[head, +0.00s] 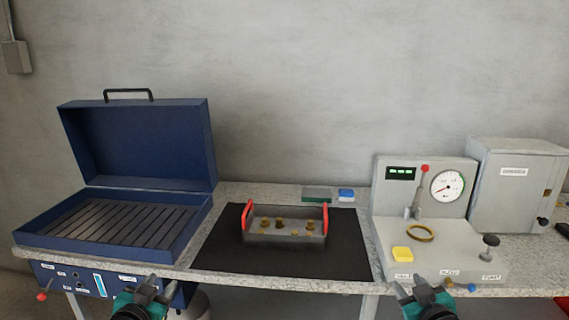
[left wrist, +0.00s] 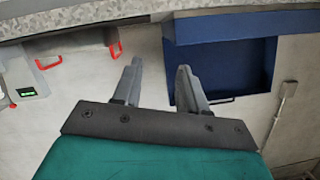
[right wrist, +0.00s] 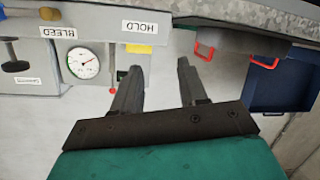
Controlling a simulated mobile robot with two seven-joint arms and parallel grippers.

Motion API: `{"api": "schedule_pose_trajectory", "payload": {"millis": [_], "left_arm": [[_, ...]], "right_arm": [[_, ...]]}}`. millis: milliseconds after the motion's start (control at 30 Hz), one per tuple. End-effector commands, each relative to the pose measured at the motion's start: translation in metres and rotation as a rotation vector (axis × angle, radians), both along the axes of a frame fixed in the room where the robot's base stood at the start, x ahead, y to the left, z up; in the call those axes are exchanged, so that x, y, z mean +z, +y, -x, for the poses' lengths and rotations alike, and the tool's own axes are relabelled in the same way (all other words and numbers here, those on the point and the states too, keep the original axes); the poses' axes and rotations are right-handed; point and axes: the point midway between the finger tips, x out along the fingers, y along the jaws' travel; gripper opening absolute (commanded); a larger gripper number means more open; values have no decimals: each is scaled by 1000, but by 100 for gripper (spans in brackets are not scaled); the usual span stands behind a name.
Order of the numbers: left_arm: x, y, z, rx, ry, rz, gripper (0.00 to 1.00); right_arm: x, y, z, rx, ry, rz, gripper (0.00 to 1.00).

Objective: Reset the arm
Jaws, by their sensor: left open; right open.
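My left gripper (head: 150,288) is low at the front edge of the bench, below the blue box, open and empty. In the left wrist view its two fingers (left wrist: 157,82) stand apart with nothing between them. My right gripper (head: 425,292) is low in front of the gauge station, open and empty. In the right wrist view its fingers (right wrist: 160,80) also stand apart with nothing between them. Both grippers are apart from the things on the bench in the head view.
An open blue lidded box (head: 140,145) stands left. A grey tray (head: 285,238) with red handles and several brass pieces sits on a black mat (head: 225,262). A gauge station (head: 385,235) with a lever and yellow block (head: 402,254) stands right, beside a grey cabinet (head: 515,205).

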Motion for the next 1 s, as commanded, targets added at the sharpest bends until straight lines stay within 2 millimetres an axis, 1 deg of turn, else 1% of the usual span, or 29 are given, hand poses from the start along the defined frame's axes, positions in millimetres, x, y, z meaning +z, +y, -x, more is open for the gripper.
{"api": "schedule_pose_trajectory", "payload": {"millis": [33, 67, 100, 167, 200, 267, 300, 400, 500, 600, 700, 1000], "left_arm": [[-26, -13, 25, -16, 45, 17, 42], [-38, -19, 39, -24, 67, 27, 42], [-54, -28, 59, -34, 98, 42, 42], [-75, -41, 90, -48, 144, 64, 42], [-88, -49, 111, -55, 174, 79, 42], [-104, -61, 142, -64, 220, 103, 42], [-113, -68, 163, -69, 247, 120, 42], [-128, -82, 209, -74, 311, 157, 42], [-136, -92, 244, -75, 358, 185, 42], [-140, -98, 266, -73, 388, 204, 42], [-141, -101, 275, -73, 401, 213, 42], [-141, -101, 277, -72, 404, 214, 42]], "right_arm": [[-26, 13, 25, 16, 44, -18, 43], [-38, 19, 39, 24, 66, -28, 43], [-53, 28, 59, 34, 96, -42, 43], [-75, 41, 90, 47, 142, -65, 43], [-87, 49, 111, 55, 172, -81, 43], [-103, 61, 142, 65, 217, -104, 43], [-112, 68, 163, 69, 246, -121, 43], [-128, 82, 209, 75, 308, -157, 43], [-136, 92, 244, 74, 355, -186, 43], [-139, 98, 266, 73, 386, -204, 43], [-140, 100, 275, 72, 398, -213, 43], [-141, 101, 277, 72, 400, -214, 43]]}}
